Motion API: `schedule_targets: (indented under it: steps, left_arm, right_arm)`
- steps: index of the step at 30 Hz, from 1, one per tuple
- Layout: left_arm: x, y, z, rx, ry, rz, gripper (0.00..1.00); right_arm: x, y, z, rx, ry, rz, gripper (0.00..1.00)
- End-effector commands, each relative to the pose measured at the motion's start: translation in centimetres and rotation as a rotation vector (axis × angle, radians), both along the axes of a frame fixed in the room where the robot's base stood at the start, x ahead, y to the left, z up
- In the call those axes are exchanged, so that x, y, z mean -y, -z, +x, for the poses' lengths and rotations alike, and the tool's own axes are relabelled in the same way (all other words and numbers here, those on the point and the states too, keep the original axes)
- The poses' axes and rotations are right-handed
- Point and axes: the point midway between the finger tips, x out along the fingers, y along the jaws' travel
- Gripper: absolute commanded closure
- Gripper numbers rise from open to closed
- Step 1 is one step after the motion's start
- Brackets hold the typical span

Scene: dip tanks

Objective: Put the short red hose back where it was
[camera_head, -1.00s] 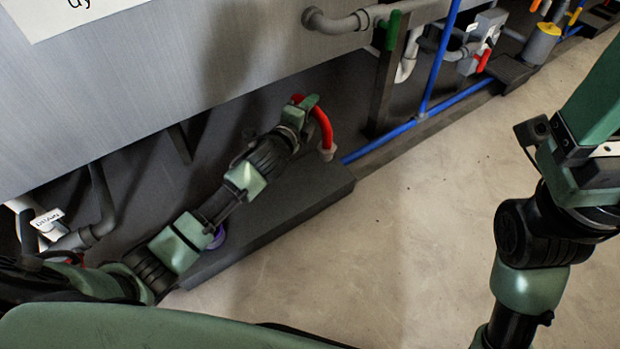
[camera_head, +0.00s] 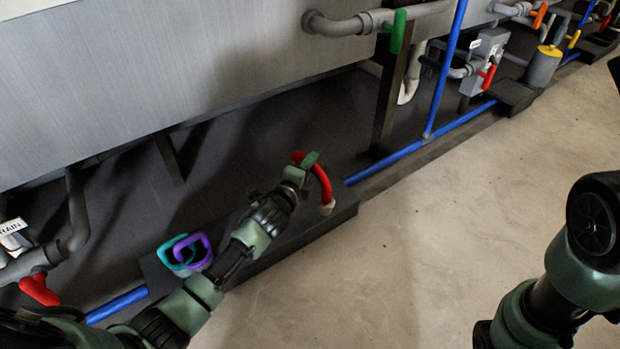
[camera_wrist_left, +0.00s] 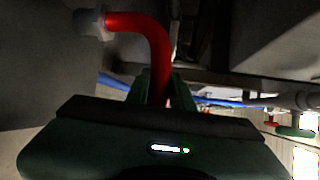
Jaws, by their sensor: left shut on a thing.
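The short red hose (camera_head: 323,181) is a bent red tube with a pale end fitting. My left gripper (camera_head: 304,166) is shut on it near its upper end and holds it over the dark ledge (camera_head: 335,214) under the tank. In the left wrist view the hose (camera_wrist_left: 150,32) runs up from between the fingers (camera_wrist_left: 160,88) and bends left to its pale fitting.
A teal loop (camera_head: 172,254) and a purple loop (camera_head: 200,254) lie on the ledge beside my left arm. Blue pipe (camera_head: 410,147) runs along the floor edge. A red valve handle (camera_head: 40,290) is at lower left, a green handle (camera_head: 398,31) above. The floor at right is clear.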

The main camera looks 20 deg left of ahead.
Motion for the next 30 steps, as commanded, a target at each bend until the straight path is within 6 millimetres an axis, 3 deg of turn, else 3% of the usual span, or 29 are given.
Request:
schedule_targets:
  steps: [6,18,19,21,30]
  left_arm:
    - [0.0,3.4,0.0,0.003,0.000,-0.002,1.00]
    - [0.0,3.6,0.1,0.004,0.000,-0.001,1.00]
    - [0.0,3.9,0.0,-0.002,0.000,-0.001,0.72]
    - [0.0,3.8,0.0,-0.002,0.000,-0.001,0.56]
    - [0.0,3.8,0.0,-0.001,0.000,-0.001,0.56]
  right_arm:
    - [0.0,2.9,0.0,-0.001,0.000,0.000,0.00]
    - [0.0,3.0,0.0,-0.001,0.001,-0.001,0.00]
    - [0.0,2.9,0.0,-0.001,0.001,-0.001,0.00]
    - [0.0,2.9,0.0,-0.001,0.001,-0.001,0.00]
    - [0.0,2.9,0.0,-0.001,0.001,-0.001,0.00]
